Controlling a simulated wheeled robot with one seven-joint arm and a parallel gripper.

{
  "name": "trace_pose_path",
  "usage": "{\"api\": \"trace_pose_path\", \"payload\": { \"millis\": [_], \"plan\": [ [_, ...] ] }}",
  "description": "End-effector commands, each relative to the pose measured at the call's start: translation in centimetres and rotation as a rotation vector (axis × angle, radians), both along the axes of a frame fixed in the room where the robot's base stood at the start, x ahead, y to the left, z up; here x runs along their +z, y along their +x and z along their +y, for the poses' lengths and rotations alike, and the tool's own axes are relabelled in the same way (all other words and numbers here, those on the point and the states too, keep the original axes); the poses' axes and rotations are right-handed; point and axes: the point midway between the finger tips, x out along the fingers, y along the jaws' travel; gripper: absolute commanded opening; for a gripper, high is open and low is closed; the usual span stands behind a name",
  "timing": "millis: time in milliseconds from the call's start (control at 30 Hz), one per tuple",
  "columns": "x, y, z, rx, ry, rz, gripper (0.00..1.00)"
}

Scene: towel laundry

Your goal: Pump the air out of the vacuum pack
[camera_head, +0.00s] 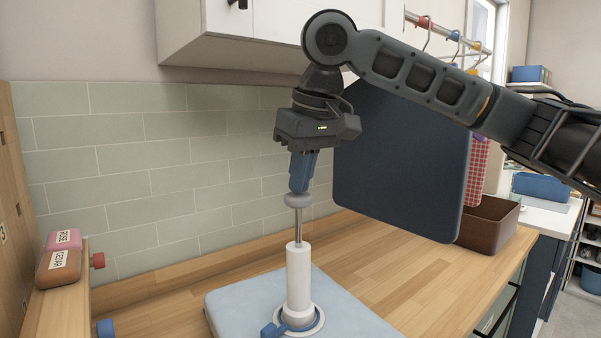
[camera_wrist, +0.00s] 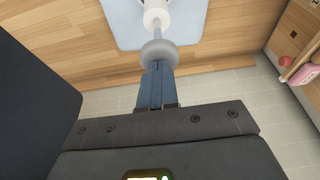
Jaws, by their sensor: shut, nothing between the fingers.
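A pale blue vacuum pack (camera_head: 235,304) lies flat on the wooden counter, and its corner also shows in the wrist view (camera_wrist: 119,28). A white hand pump (camera_head: 298,277) stands upright on the pack's blue and white valve (camera_head: 305,325). The pump's metal rod is drawn out, with a grey knob (camera_head: 298,200) on top; the knob also shows in the wrist view (camera_wrist: 159,53). My gripper (camera_head: 299,189) is pointing down with its blue fingers shut and empty. Its fingertips are at the top of the knob, apparently touching it.
A white cabinet (camera_head: 255,35) hangs above. The counter's front right is clear.

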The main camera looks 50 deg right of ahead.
Motion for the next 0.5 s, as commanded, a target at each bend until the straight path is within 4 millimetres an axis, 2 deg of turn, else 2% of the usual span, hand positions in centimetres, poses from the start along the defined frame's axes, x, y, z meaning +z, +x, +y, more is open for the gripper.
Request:
{"api": "trace_pose_path", "payload": {
  "millis": [67, 333, 500],
  "plan": [
    [-0.7, 0.0, 0.0, 0.000, 0.001, 0.001, 0.00],
    [-6.0, 0.0, 0.1, 0.001, 0.005, 0.002, 0.00],
    [-7.6, 0.0, 0.0, -0.001, 0.001, 0.001, 0.00]
  ]
}}
